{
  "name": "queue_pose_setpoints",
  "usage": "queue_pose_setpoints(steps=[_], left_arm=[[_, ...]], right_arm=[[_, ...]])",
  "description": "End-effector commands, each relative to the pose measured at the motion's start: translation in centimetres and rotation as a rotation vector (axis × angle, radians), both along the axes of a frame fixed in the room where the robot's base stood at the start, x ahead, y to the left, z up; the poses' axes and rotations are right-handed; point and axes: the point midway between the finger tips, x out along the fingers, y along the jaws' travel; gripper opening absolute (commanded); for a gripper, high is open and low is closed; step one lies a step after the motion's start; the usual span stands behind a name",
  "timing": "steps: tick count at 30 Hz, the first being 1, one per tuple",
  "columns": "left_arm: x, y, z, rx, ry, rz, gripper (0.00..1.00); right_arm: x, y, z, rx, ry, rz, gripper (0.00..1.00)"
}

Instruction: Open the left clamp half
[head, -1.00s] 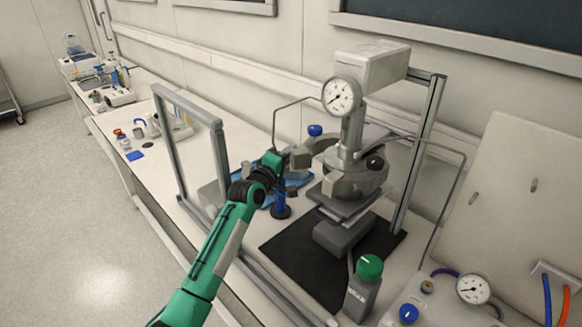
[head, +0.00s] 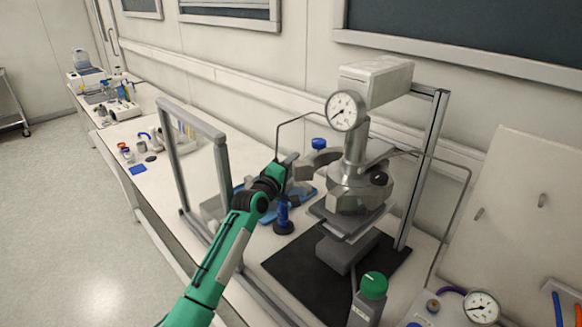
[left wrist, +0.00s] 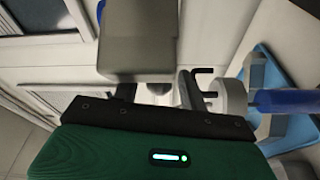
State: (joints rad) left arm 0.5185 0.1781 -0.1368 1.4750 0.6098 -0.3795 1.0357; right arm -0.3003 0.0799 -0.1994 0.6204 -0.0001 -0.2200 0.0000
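The left clamp half (head: 310,172) is a grey curved piece left of the reactor vessel (head: 357,188), with a visible gap between them. My left gripper (head: 287,163) is at its outer left end in the head view, touching or very near. In the left wrist view the two fingers (left wrist: 157,88) stand apart, and a grey block (left wrist: 138,40) hides their tips. I cannot tell whether they grip it. My right gripper is not in view.
A blue-and-black post (head: 282,215) stands just below my left gripper, near a blue tray (head: 305,188). A grey frame (head: 172,160) stands left of the arm.

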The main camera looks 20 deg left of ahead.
Motion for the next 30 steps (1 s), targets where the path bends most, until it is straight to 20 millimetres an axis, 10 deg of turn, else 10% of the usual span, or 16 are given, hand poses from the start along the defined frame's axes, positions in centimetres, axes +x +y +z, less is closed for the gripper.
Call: queue_pose_setpoints(steps=[30], left_arm=[[-7.2,2.0,-0.3,0.000,0.000,0.000,0.43]], right_arm=[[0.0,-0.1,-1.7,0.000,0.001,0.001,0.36]])
